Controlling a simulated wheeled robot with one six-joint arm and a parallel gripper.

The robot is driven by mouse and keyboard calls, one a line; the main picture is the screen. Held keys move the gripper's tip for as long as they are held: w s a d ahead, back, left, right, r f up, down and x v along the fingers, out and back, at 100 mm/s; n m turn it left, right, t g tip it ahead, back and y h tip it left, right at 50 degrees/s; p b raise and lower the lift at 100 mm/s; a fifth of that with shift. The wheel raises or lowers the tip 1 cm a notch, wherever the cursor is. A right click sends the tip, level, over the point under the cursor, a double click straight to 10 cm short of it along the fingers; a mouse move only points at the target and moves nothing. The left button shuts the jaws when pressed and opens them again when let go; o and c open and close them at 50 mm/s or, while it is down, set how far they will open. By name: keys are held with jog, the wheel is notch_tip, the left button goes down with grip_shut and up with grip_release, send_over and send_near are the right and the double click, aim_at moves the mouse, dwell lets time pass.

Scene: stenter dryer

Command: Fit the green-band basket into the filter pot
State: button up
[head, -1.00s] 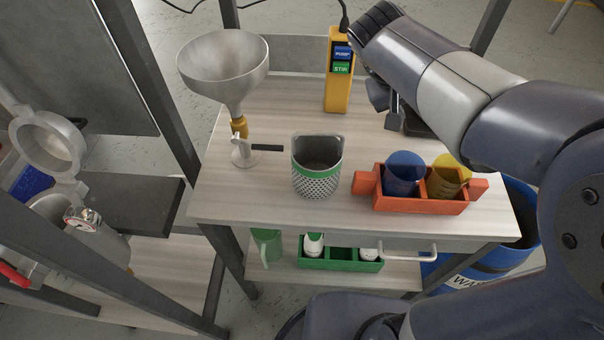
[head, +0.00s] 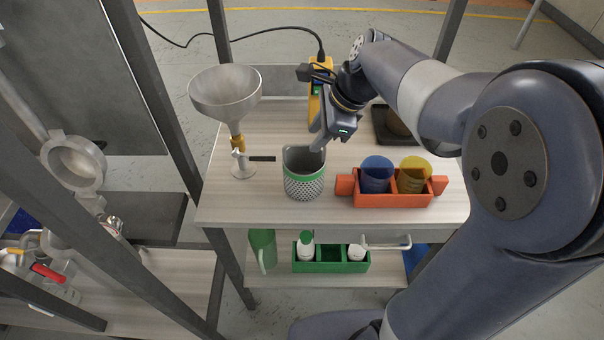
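The green-band basket (head: 304,186) stands upright on the cart's top shelf. It is a grey perforated cup with a green band and a raised back edge. My gripper (head: 318,147) points down at the basket's back right rim, with its fingertips at or just above the rim. Whether the fingers touch the basket or are apart cannot be made out. At the left, a metal housing with a round open ring or lid (head: 75,163) stands by the frame. It may be the filter pot, and its inside is not visible.
A steel funnel (head: 225,92) on a stand is left of the basket. An orange caddy (head: 392,200) with blue and yellow cups is to the right. A yellow pendant (head: 314,105) is behind my gripper. Dark frame posts (head: 165,100) stand between the cart and the left machine.

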aim_at(303, 148)
jog(key=shift+x, duration=3.5)
jog(key=shift+w+a+r, duration=0.1)
jog(key=shift+a, duration=0.1)
jog(key=shift+c, duration=0.5)
grip_shut()
